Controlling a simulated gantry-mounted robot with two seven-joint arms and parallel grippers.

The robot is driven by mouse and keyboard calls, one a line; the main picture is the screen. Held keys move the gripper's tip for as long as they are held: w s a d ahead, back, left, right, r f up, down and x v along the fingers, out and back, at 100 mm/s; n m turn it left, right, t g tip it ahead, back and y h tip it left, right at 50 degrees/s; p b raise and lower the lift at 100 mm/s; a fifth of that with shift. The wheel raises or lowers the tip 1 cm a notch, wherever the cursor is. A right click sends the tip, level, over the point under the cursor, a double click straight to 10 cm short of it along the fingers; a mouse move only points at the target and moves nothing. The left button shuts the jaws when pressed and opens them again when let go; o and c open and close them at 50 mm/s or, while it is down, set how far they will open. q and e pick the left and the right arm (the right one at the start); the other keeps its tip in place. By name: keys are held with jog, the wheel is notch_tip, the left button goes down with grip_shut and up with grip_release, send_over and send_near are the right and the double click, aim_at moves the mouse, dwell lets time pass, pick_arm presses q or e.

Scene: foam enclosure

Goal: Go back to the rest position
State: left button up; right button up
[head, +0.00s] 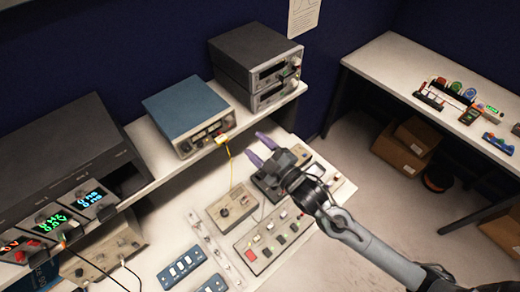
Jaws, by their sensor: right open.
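My right gripper (261,149) shows in the head view, with its arm coming in from the lower right. Its two purple-tipped fingers are apart, with nothing visible between them. It is over the back right part of the light workbench (173,260), in front of the shelf edge. A dark device (268,187) on the bench is partly hidden behind the gripper. My left gripper does not show.
A shelf carries a blue instrument (188,112), stacked grey instruments (256,62) and a large black unit (62,160). A control box (272,238) and switch panels (182,266) lie on the bench. A side table (390,58) stands right, with cardboard boxes (403,150) beneath.

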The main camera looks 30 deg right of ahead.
jog(key=shift+s+d, duration=0.1)
jog(key=shift+s, duration=0.25)
jog(key=s+f+m+g+h+p, duration=0.1)
jog(key=s+f+m+g+p, duration=0.2)
jog(key=s+g, duration=0.4)
jog(key=s+d+f+m+g+h+p, duration=0.1)
jog(key=s+m+g+p, duration=0.5)
jog(key=s, duration=1.1)
notch_tip(320, 180, down, 2)
jog(key=shift+s+g+h+p, duration=0.25)
jog(key=shift+g+h+p, duration=0.3)
jog(key=shift+h, duration=0.25)
